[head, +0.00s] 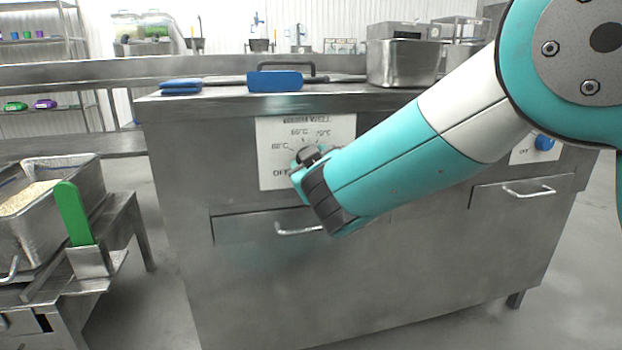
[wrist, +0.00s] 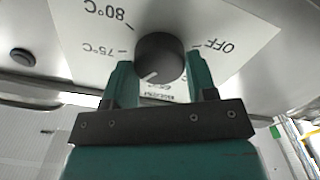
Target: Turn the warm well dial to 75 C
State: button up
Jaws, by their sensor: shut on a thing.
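The warm well dial (wrist: 160,55) is a dark round knob on a white label plate (wrist: 215,22). In the head view the plate (head: 272,170) is on the counter's front panel, and the dial (head: 308,154) is partly hidden by my gripper (head: 303,168). In the wrist view my gripper (wrist: 163,76) is shut on the dial, one teal finger on each side. The dial's white pointer line points down-left in that upside-down view, short of the 75°C mark, roughly toward where the head view shows 70°C. The 80°C and OFF marks also show in the wrist view.
A drawer with a handle (head: 298,229) is below the plate. A second, blue dial (head: 544,142) is to the right. Blue cloths (head: 181,87), a blue-fronted item (head: 275,81) and a steel pan (head: 402,64) are on the counter. A rice pan (head: 88,185) stands at left.

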jog(key=shift+d+f+m+b, duration=0.1)
jog(key=shift+m+b, duration=3.9)
jog(key=shift+m, duration=0.1)
jog(key=o, duration=0.9)
jog(key=p+v, duration=0.1)
jog(key=v, duration=1.6)
jog(key=shift+s, duration=0.2)
